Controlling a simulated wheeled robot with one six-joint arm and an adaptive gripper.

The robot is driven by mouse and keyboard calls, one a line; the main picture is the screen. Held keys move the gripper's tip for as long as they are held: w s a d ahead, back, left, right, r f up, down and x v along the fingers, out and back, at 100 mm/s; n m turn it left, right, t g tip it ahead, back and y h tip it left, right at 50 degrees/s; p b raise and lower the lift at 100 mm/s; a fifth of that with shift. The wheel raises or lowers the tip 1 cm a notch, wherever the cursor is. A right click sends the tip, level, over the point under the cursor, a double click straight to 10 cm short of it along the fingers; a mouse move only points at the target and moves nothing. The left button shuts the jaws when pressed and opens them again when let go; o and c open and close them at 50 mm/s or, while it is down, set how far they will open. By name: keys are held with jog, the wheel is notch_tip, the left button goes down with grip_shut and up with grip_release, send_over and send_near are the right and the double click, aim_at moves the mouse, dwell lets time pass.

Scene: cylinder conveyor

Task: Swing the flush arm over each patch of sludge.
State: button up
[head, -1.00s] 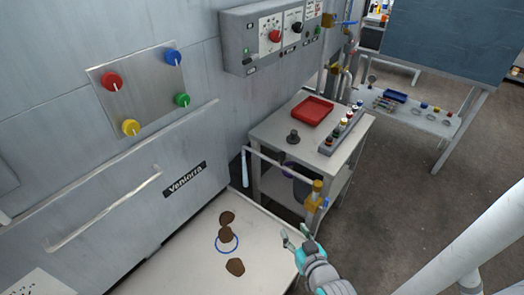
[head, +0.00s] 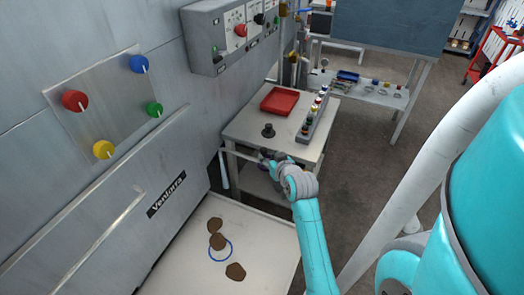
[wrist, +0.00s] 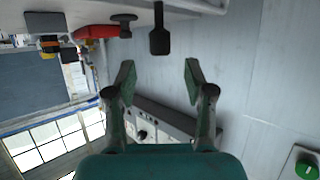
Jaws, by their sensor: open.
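Three brown sludge patches lie on the pale tray surface (head: 190,265) in the head view: a far one (head: 215,225), a middle one (head: 217,241) at the edge of a blue ring (head: 211,256), and a near one (head: 236,271). The flush arm (head: 224,170) is a thin pale pipe with a hanging end, beyond the tray and in front of the side table. My gripper (head: 266,156) is beside this pipe and hides part of it. In the wrist view my gripper (wrist: 160,80) has its fingers spread with nothing between them.
The side table (head: 245,125) holds a red tray (head: 279,101), a black knob (head: 268,131) and a rack of coloured buttons (head: 314,115). A wall panel with coloured knobs (head: 105,100) and a grey control box (head: 228,50) are at left.

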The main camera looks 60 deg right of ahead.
aim_at(265, 152)
jog(key=x, duration=0.7)
grip_shut()
